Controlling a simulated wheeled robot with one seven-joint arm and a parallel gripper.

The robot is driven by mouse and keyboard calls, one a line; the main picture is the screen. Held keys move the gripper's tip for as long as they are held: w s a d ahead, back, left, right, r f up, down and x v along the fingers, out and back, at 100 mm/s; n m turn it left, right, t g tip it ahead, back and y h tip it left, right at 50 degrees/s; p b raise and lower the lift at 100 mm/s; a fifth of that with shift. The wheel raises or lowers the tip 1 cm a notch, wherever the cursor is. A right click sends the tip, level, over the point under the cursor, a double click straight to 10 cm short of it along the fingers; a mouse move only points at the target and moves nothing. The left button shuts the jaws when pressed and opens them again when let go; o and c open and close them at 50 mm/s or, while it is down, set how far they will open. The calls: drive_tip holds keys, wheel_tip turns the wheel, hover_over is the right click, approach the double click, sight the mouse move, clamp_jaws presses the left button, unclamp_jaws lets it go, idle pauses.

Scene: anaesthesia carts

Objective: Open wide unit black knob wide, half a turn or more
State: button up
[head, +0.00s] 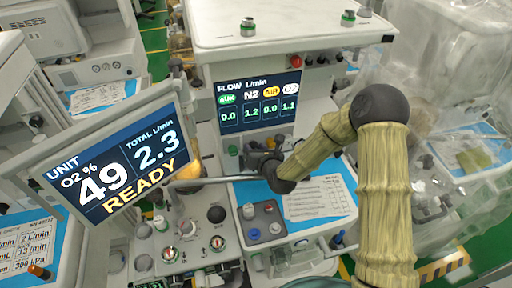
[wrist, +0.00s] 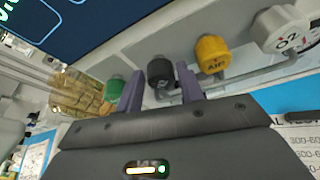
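The wide unit (head: 300,30) is the white machine with the flow screen in the head view. Its black knob (wrist: 160,71) shows in the wrist view, in a row between a green knob and a yellow AIR knob. My gripper (wrist: 159,80) is open, with one purple finger on each side of the black knob in the picture. I cannot tell whether the fingers touch it. In the head view my gripper (head: 268,163) is dark and small below the flow screen, and the black knob cannot be made out there.
The green knob (wrist: 114,88) is close to the left finger and the yellow AIR knob (wrist: 213,53) close to the right one. A white O2 knob (wrist: 282,28) is farther right. The flow screen (head: 258,102) is above; a tilted unit screen (head: 120,165) stands at left.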

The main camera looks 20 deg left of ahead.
drive_tip(key=c, duration=0.7)
drive_tip(key=shift+n+b, duration=0.3)
drive_tip(key=shift+b, duration=0.05)
drive_tip(key=shift+s+a+f+n+t+h+b, duration=0.1)
drive_tip(key=shift+n+t+h+b, duration=0.55)
drive_tip(key=shift+n+b, duration=0.85)
drive_tip(key=shift+s+a+n+t+h+b, duration=0.15)
drive_tip(key=shift+n+t+h+b, duration=0.45)
drive_tip(key=shift+b, duration=1.5)
drive_tip(key=shift+w+a+f+n+t+h+b, duration=0.1)
drive_tip(key=shift+n+t+h+b, duration=0.25)
drive_tip(key=shift+n+h+b, duration=0.9)
drive_tip(key=shift+r+y+b, duration=0.1)
drive_tip(key=shift+y+b, duration=0.3)
drive_tip(key=shift+b, duration=0.15)
